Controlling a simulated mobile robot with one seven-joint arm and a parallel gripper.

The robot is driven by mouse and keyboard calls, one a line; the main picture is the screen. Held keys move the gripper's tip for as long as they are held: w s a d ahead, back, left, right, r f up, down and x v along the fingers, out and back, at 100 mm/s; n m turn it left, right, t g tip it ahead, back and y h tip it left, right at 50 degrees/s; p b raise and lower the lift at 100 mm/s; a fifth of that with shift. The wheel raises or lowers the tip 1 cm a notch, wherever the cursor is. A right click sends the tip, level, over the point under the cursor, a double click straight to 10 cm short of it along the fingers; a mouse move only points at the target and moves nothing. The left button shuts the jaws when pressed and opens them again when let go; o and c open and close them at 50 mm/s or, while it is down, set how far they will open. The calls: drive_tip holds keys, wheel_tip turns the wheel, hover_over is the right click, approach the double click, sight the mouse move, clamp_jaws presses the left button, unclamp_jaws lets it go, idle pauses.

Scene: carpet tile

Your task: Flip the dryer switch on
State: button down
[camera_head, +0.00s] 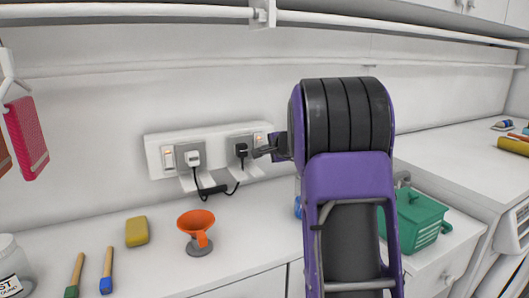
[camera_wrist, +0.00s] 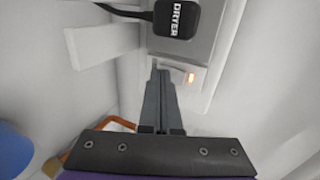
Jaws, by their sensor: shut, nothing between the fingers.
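The dryer switch (camera_wrist: 174,70) sits on a grey socket plate beside a small orange lamp (camera_wrist: 191,77) that glows. The black plug labelled DRYER (camera_wrist: 178,18) is in the socket by it; it also shows in the head view (camera_head: 241,150). My gripper (camera_wrist: 160,68) is shut and empty, its tips at the edge of the switch; I cannot tell if they touch it. In the head view my gripper (camera_head: 256,153) reaches the right end of the white socket panel (camera_head: 215,140) from the right, partly covered by my arm.
A rail (camera_head: 130,11) runs above. The counter front is mostly clear.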

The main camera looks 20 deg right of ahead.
drive_tip(key=shift+r, duration=0.1)
drive_tip(key=shift+r+p, duration=0.5)
drive_tip(key=shift+r, duration=0.35)
drive_tip(key=shift+f, duration=0.1)
drive_tip(key=shift+f, duration=0.1)
